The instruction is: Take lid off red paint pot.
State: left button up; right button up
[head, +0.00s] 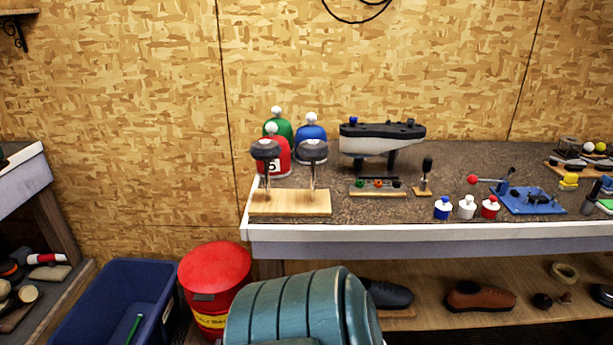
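The red paint pot (490,208) is small and stands upright on the workbench, right of the middle and close to the front edge. Its top is in place and shows a small knob; fine detail is too small to tell. It is the rightmost in a row of three, beside a white pot (467,208) and a blue pot (443,209). Neither of my grippers is in view.
The workbench (390,212) has a blue tool (530,200) right of the pots and a dark post on a wooden block (424,184) to their left. Bare bench lies in front of the pots. A large teal ribbed thing (290,310) stands before the bench.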

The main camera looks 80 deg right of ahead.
aim_at(492, 204)
jog(key=z, duration=3.75)
